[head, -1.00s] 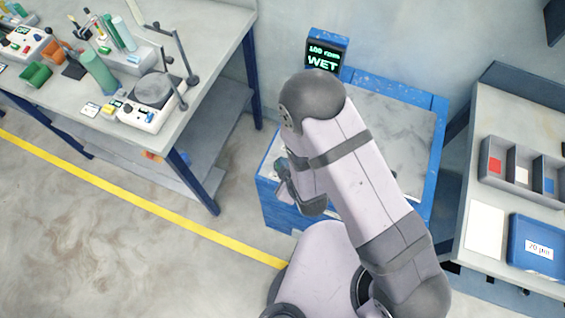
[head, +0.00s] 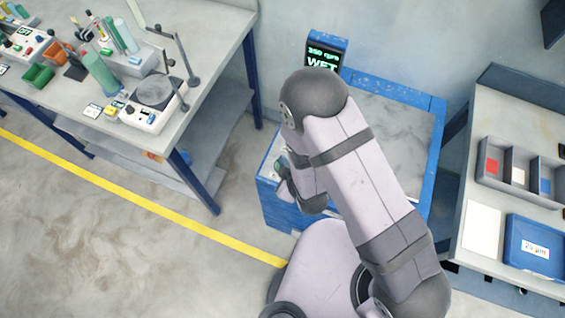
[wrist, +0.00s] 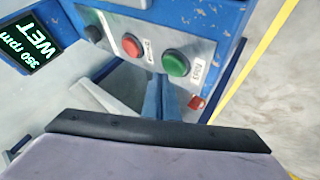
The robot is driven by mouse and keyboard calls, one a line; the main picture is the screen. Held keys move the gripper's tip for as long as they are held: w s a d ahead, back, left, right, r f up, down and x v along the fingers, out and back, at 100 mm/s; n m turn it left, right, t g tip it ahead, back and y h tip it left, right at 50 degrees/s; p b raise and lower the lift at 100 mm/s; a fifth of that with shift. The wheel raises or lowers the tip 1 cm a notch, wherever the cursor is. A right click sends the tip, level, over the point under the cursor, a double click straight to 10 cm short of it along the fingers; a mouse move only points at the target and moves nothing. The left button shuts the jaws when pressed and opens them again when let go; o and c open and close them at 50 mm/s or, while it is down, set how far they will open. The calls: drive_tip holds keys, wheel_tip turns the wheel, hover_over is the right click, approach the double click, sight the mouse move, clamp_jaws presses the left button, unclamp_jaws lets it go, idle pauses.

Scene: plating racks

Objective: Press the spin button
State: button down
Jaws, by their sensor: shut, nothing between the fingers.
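The blue machine (head: 395,88) has a front panel (wrist: 145,22) with a black button (wrist: 92,33), a red button (wrist: 131,45) and a green button (wrist: 176,63). A small label stands beside the green button; its upside-down lettering is hard to read, possibly SPIN. My gripper (wrist: 160,97) is shut and empty, its fingertips just below the green button in the wrist view; whether they touch it I cannot tell. In the head view my gripper (head: 284,182) is at the machine's left front, partly hidden by my arm. The display (head: 322,58) reads 350 rpm, WET, also in the wrist view (wrist: 27,47).
A small red piece (wrist: 197,103) sits on the panel near the green button. A cluttered bench (head: 208,50) stands left. At right, a table (head: 500,110) bears a compartment tray (head: 483,178) and a blue tray (head: 520,262). A yellow line crosses the floor.

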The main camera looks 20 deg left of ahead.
drive_tip(key=shift+r+p, duration=2.05)
drive_tip(key=shift+r, duration=0.5)
drive_tip(key=w+d+r+m+g+h+b, duration=0.1)
drive_tip(key=w+d+r+m+h, duration=0.15)
drive_tip(key=d+m, duration=0.4)
drive_tip(key=w+d+r+m+g+h+b, duration=0.2)
drive_tip(key=w+d+r+m, duration=0.15)
drive_tip(key=d, duration=0.55)
drive_tip(key=s+d+r+m+g+h, duration=0.1)
drive_tip(key=s+d+r+m+g, duration=0.1)
drive_tip(key=d, duration=0.5)
drive_tip(key=s+d+r+m+g+b, duration=0.1)
drive_tip(key=s+d+r+m, duration=0.4)
drive_tip(key=s, duration=0.4)
drive_tip(key=d+r, duration=0.1)
drive_tip(key=d, duration=0.1)
drive_tip(key=shift+d+g+h+b, duration=0.3)
drive_tip(key=shift+d+g+h, duration=0.05)
drive_tip(key=shift+g, duration=0.05)
